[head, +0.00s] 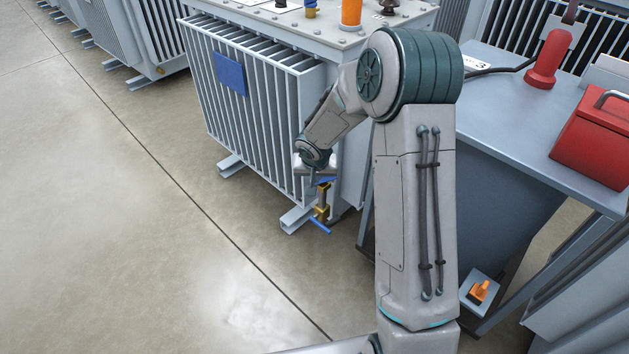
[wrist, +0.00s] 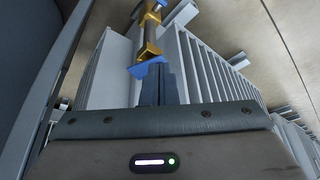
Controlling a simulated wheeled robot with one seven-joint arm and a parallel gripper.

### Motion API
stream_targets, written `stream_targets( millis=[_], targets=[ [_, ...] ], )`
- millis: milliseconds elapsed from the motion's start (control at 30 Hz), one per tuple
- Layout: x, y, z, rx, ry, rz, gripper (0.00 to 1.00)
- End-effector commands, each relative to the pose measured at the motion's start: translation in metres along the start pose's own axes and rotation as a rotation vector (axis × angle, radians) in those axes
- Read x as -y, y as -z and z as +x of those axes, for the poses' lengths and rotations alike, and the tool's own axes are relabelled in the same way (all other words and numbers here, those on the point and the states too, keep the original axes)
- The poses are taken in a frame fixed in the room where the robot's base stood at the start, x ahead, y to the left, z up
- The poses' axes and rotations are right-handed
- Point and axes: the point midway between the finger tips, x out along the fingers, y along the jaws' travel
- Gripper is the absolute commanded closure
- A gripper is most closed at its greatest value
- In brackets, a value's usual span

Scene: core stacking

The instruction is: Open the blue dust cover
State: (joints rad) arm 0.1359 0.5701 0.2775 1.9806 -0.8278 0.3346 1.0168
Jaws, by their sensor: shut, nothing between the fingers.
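A brass valve (head: 322,198) with blue parts sits at the lower front corner of the grey finned transformer (head: 262,110). A small blue piece at its upper end (head: 328,180), which looks like the dust cover, also shows in the wrist view (wrist: 147,70) at the near end of the brass fitting (wrist: 150,38). My gripper (head: 314,188) is beside the valve. In the wrist view its fingers (wrist: 158,72) are shut and empty, with their tips right at the blue piece. I cannot tell whether they touch it. My wrist partly hides the valve.
A blue bar handle (head: 321,227) sticks out below the valve. The concrete floor (head: 110,220) on the left is clear.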

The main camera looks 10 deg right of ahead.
Motion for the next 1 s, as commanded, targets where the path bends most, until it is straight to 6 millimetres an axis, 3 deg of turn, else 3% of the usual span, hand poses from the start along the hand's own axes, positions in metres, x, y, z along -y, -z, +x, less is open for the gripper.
stream_targets(
  millis=[100,367,633,1000],
  targets=[
    [-0.003,-0.002,0.031,0.004,-0.003,0.005,1.00],
    [-0.002,-0.001,0.085,0.002,-0.001,0.002,1.00],
    [0.000,0.031,0.090,0.001,0.000,0.001,1.00],
    [0.000,0.037,0.091,0.001,-0.001,-0.001,1.00]
  ],
)
